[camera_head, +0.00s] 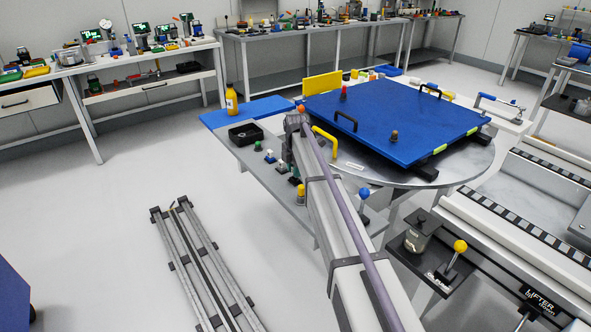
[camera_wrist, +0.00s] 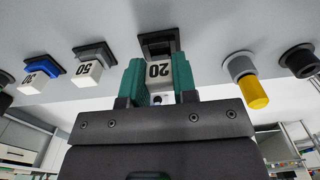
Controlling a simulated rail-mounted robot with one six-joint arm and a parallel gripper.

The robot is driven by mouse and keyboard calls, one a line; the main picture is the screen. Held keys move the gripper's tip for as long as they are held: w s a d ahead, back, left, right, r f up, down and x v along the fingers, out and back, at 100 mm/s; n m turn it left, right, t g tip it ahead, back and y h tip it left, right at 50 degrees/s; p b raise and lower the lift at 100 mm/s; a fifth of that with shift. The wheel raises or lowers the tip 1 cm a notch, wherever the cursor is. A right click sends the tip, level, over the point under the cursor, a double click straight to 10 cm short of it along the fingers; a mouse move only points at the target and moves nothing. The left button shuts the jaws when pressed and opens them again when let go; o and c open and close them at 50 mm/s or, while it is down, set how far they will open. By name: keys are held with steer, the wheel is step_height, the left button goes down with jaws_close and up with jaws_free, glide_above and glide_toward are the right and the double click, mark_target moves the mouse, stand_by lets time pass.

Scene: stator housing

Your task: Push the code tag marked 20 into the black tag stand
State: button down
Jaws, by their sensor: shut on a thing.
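The code tag marked 20 (camera_wrist: 158,72) is a white block with its black number upside down in the wrist view. My gripper (camera_wrist: 157,78) is shut on it, with a green finger at each side. The black tag stand (camera_wrist: 158,36) is directly beyond the tag, and its dark opening shows. The tag is at the stand's near edge; I cannot tell whether its end is inside. In the head view my gripper (camera_head: 290,158) is low over the grey bench, and my arm hides the tag and the stand.
In the wrist view, a white tag marked 50 (camera_wrist: 89,72) and a tag marked 30 (camera_wrist: 37,82) sit left. A yellow-ended cylinder (camera_wrist: 254,92) and a black knob (camera_wrist: 300,62) are right. The head view shows a black tray (camera_head: 245,134) and a large blue plate (camera_head: 385,112) nearby.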

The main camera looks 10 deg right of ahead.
steer(key=shift+f+b, duration=0.8)
steer(key=shift+f, duration=0.1)
steer(key=c, duration=0.8)
jaws_free()
steer(key=shift+o, duration=0.2)
steer(key=shift+r, duration=0.1)
steer(key=shift+r+p, duration=2.15)
steer(key=shift+p, duration=0.1)
steer(key=shift+r, duration=0.15)
step_height(320, 180, up, 11)
steer(key=p, duration=1.1)
steer(key=shift+f, duration=0.2)
